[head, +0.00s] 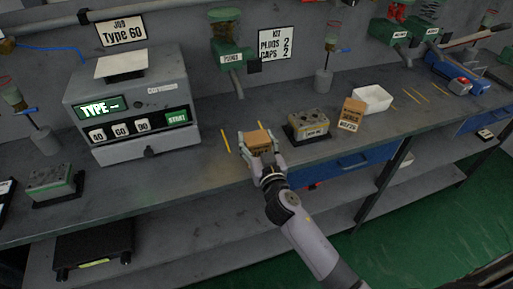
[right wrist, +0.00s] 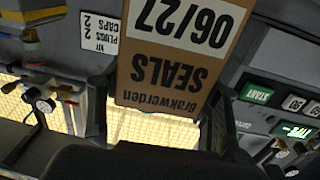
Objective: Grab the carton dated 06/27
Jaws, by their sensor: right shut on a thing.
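My right gripper (head: 260,146) is shut on a brown carton (head: 258,138) above the front part of the bench. In the right wrist view the same carton (right wrist: 175,72) stands between the two fingers, its text upside down: "06/27", "SEALS" and "Brakwerden". A second brown carton (head: 354,108) stands on the bench to the right, with a white label whose date is too small to read. My left gripper is not in view.
A valve block (head: 308,125) sits on the bench just right of the held carton. A white tray (head: 373,99) lies behind the second carton. A grey machine (head: 130,95) with a START button stands at left. Yellow strips mark the bench (head: 210,120).

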